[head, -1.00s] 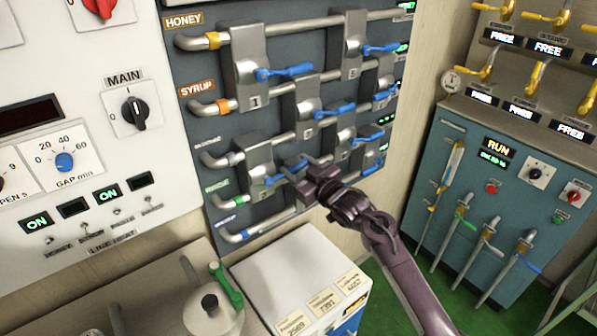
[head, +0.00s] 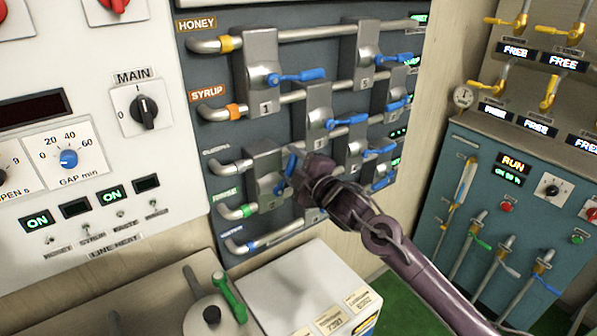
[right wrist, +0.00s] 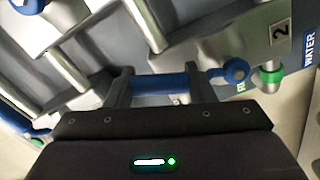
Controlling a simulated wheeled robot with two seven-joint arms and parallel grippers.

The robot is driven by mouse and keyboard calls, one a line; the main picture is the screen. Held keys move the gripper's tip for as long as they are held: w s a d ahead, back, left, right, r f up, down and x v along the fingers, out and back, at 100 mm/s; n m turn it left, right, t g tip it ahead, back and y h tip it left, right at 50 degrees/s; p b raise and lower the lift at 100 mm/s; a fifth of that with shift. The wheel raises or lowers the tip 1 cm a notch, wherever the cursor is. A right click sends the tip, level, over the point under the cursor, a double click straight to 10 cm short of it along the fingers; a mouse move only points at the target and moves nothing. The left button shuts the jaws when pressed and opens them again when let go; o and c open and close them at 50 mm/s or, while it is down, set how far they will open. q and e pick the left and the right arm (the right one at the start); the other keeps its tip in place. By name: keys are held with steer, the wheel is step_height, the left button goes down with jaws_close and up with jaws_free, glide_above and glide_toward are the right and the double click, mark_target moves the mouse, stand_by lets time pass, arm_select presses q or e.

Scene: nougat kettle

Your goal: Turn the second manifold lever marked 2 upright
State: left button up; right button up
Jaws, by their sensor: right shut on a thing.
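The lever marked 2 is a blue handle (head: 291,163) on a grey valve block (head: 264,178) at the lower left of the manifold. In the head view it stands steeply, close to upright. My right gripper (head: 298,174) is at this lever, hiding part of it. The right wrist view shows the gripper (right wrist: 157,86) shut on the blue handle (right wrist: 160,84), with the handle crossing between the fingers. The pivot (right wrist: 236,70) and the label 2 (right wrist: 281,32) show to the right there. My left gripper is not in view.
Other blue levers (head: 297,76) on grey blocks sit above and to the right. A white box (head: 300,275) and a pot with a green handle (head: 229,296) stand below. A teal cabinet (head: 470,185) is at the right.

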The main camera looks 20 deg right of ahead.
steer(key=shift+s+a+r+n+b, duration=0.1)
steer(key=shift+s+a+n+b, duration=0.2)
steer(key=shift+a+n+b, duration=0.7)
steer(key=shift+s+a+r+n+b, duration=0.1)
steer(key=shift+s+a+n+b, duration=0.3)
steer(key=shift+n, duration=0.9)
steer(key=shift+w+a, duration=0.1)
steer(key=shift+w, duration=0.05)
steer(key=o, duration=1.4)
steer(key=shift+r, duration=0.1)
steer(key=b, duration=0.3)
glide_toward(268, 157)
steer(key=v, duration=0.3)
